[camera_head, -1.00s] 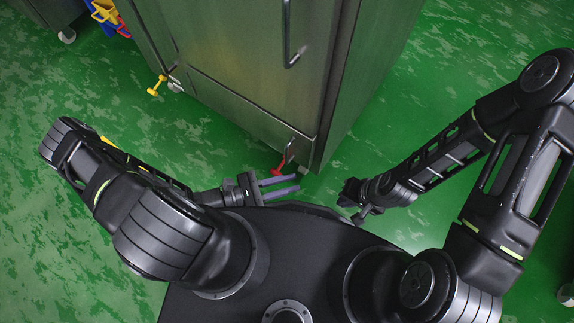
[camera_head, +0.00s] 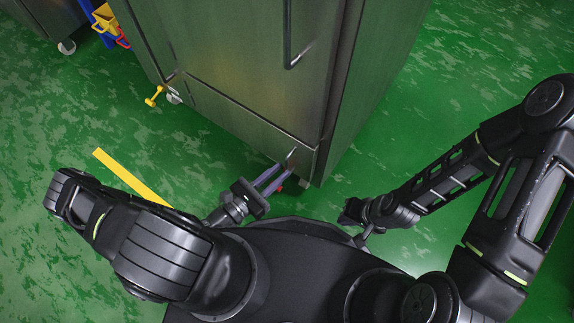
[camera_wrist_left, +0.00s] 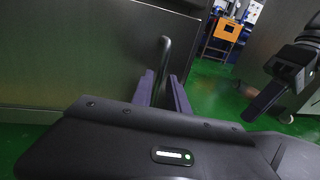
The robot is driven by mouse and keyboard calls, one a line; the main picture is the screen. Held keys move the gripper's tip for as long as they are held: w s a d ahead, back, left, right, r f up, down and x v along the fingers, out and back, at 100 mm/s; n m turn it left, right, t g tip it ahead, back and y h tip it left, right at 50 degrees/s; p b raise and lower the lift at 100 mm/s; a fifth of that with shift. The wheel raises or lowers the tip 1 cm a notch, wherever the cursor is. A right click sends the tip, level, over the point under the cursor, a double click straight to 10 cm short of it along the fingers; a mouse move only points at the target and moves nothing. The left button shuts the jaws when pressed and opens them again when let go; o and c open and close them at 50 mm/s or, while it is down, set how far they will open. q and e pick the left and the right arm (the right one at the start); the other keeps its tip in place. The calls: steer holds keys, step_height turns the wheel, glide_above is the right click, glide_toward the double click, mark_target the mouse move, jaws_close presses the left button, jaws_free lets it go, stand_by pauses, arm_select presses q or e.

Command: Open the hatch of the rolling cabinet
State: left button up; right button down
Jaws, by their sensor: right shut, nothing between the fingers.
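The rolling cabinet (camera_head: 250,70) is a grey metal cabinet in the upper middle of the head view. Its low hatch (camera_head: 225,112) is the panel below the slanted seam, with a small bar handle (camera_head: 292,154) near its right end. My left gripper (camera_head: 281,173) is open, its two purple-grey fingers reaching to this handle. In the left wrist view the handle (camera_wrist_left: 164,52) stands up between the open fingers (camera_wrist_left: 165,92), with a gap visible; contact cannot be told. The hatch looks closed. My right gripper (camera_head: 351,212) is shut and empty, right of the cabinet's near corner.
A taller handle (camera_head: 291,45) is on the upper door. A yellow caster lever (camera_head: 154,96) sticks out at the cabinet's left foot; a red one (camera_head: 280,188) is mostly hidden by my left gripper. A yellow floor strip (camera_head: 130,177) lies left. Green floor at right is clear.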

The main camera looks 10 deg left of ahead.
mark_target(287, 167)
arm_select(q)
steer(key=shift+b+x, duration=0.3)
steer(key=shift+x, duration=1.55)
jaws_close()
